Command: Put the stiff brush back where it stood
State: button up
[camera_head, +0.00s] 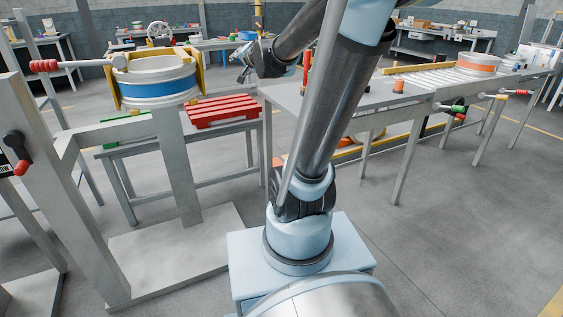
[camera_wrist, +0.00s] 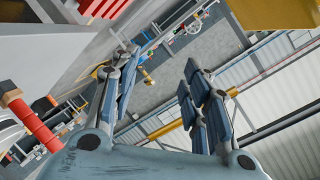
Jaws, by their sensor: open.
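My gripper (camera_head: 243,64) is raised just right of the blue-banded wheel (camera_head: 155,80). In the wrist view its two fingers (camera_wrist: 163,92) are spread apart with nothing between them. I cannot make out the stiff brush for certain in either view. A slim red upright item (camera_head: 305,70) stands at the grey table (camera_head: 340,103), partly beside my arm; whether it is the brush I cannot tell. A small orange-brown item (camera_head: 399,86) stands on the same table. My arm hides part of the tabletop.
The wheel sits in a yellow holder on a grey post, with a red-gripped lever (camera_head: 75,64) reaching left. A red slatted rack (camera_head: 222,111) is on a low bench. A roller conveyor (camera_head: 455,75) with an orange-banded wheel (camera_head: 478,63) stands at right. Floor at front right is clear.

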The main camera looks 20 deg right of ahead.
jog(key=s+d+f+n+g+h, duration=0.1)
jog(key=s+d+f+n+g, duration=0.1)
jog(key=s+f, duration=0.6)
jog(key=s+d+f+n+g+h, duration=0.1)
jog(key=s+f+g, duration=0.5)
jog(key=s, duration=0.9)
jog(key=s+d+f+n+g, duration=0.3)
jog(key=s+f+n+g, duration=0.1)
jog(key=s+f, duration=0.7)
jog(key=shift+s+d+n+h, duration=0.2)
jog(key=shift+s+n+h, duration=0.2)
jog(key=shift+s+n, duration=0.3)
jog(key=shift+w+a+f, duration=0.1)
jog(key=shift+w+f, duration=0.05)
jog(key=shift+w, duration=0.05)
